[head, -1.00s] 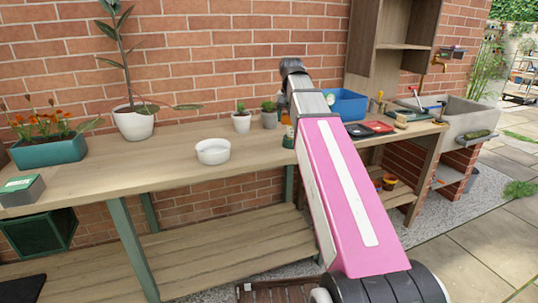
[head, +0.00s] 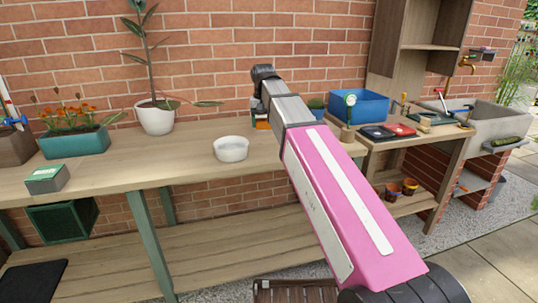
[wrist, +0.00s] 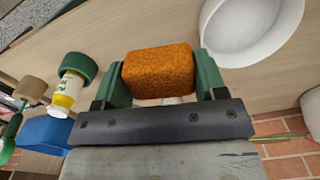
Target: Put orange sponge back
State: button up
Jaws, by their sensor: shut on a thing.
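My gripper (wrist: 160,84) is shut on the orange sponge (wrist: 158,66), a rough block held between its green fingers in the wrist view. In the head view a small orange patch of the sponge (head: 262,125) shows below my gripper (head: 262,115), behind the white bowl and over the bench. The fingertips are mostly hidden there by my arm. The white bowl (head: 231,154) stands on the wooden bench (head: 100,180); it also shows close to the sponge in the wrist view (wrist: 228,56). I cannot tell whether the sponge touches the bench.
A potted rubber plant (head: 155,118) and a teal flower planter (head: 75,142) stand at the back left. A grey-green box (head: 47,178) is at the front left. A blue bin (head: 360,106) stands right of my arm.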

jog(key=s+a+f+n, duration=0.1)
jog(key=a+n, duration=0.1)
jog(key=a, duration=0.6)
send_over(269, 153)
notch_tip(269, 153, down, 7)
jog(key=shift+s+f, duration=0.1)
jog(key=shift+s, duration=0.05)
jog(key=shift+f, duration=2)
jog(key=shift+f, duration=0.1)
jog(key=o, duration=1.1)
notch_tip(269, 153, up, 12)
jog(key=shift+r, duration=0.15)
